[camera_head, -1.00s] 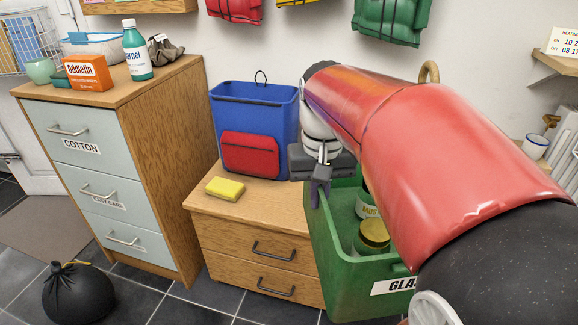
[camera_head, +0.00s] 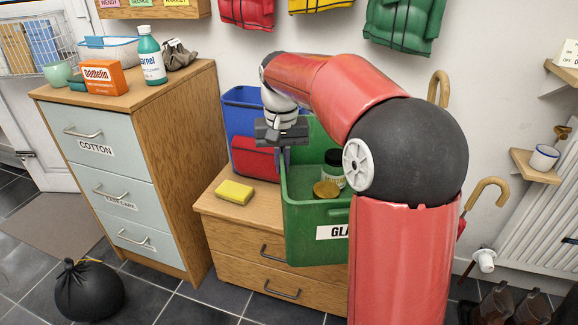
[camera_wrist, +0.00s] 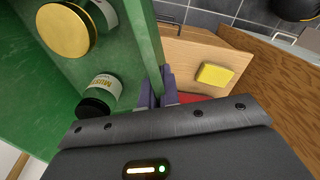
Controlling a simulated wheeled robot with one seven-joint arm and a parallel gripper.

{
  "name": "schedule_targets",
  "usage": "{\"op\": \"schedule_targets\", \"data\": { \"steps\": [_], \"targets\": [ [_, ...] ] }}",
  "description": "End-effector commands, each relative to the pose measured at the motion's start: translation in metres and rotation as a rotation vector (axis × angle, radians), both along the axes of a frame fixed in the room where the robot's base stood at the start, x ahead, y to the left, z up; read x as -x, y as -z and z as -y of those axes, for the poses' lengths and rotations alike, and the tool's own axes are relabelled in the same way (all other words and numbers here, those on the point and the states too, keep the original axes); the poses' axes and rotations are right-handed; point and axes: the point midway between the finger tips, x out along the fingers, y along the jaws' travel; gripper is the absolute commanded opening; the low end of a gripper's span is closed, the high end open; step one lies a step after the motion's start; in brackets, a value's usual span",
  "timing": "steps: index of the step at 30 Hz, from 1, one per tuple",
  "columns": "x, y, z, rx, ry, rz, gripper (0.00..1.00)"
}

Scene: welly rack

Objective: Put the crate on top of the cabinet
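The green crate (camera_head: 310,222) has a label beginning "GLA" and holds jars, among them one with a gold lid. My gripper (camera_head: 283,158) is shut on the rim of its left wall. The wrist view shows the fingers (camera_wrist: 157,92) pinching the green wall (camera_wrist: 145,45). The crate looks upright and overlaps the right part of the low wooden cabinet (camera_head: 225,236) in the head view, hiding part of its top and front. I cannot tell whether its base touches anything. The taller cabinet (camera_head: 170,150) with pale drawers stands to the left.
A yellow sponge (camera_head: 234,192), a blue bin (camera_head: 240,105) and a red pouch (camera_head: 253,160) are on or behind the low cabinet's top. A box (camera_head: 102,78), bottle (camera_head: 151,58) and basket (camera_head: 110,50) crowd the taller cabinet. A black bag (camera_head: 88,290) lies on the floor.

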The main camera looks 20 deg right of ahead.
Motion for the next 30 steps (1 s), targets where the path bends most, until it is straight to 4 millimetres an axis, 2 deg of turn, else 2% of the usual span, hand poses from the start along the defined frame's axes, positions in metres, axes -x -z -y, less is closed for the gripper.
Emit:
{"op": "schedule_targets", "data": {
  "steps": [9,17,24,30],
  "targets": [
    [0.0,0.024,0.001,0.002,-0.001,0.002,0.0],
    [0.001,0.036,0.001,0.003,-0.001,0.003,0.0],
    [0.0,0.065,0.0,0.002,-0.001,0.001,0.0],
    [-0.004,0.068,-0.001,0.002,-0.001,0.005,0.0]
  ]
}}
